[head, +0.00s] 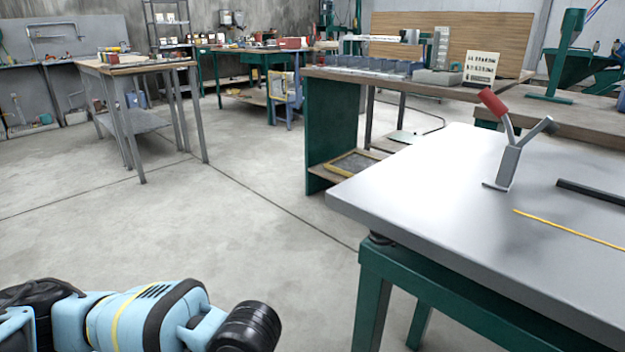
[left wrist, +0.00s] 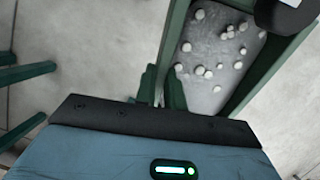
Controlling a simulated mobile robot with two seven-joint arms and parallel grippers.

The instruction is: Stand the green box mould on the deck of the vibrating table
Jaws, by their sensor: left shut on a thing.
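The green box mould (left wrist: 172,38) shows in the left wrist view, with green walls around a grey inside dotted with several whitish lumps. Its top end runs out of the picture. My left gripper (left wrist: 160,88) is shut on its near end; the exact contact is hard to make out. The vibrating table's grey metal deck (head: 440,205) lies at the right of the head view, on a green frame (head: 372,290). The mould is not on the visible part of the deck. The head view shows my left arm at lower left, but neither gripper nor the mould.
A clamp with a red handle (head: 492,102) stands on the deck, near a black bar (head: 590,192) and a yellow line (head: 570,228). A workbench with trays (head: 420,82) stands behind. Open concrete floor (head: 230,220) lies left of the table. Green bars (left wrist: 25,75) show at the wrist view's left.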

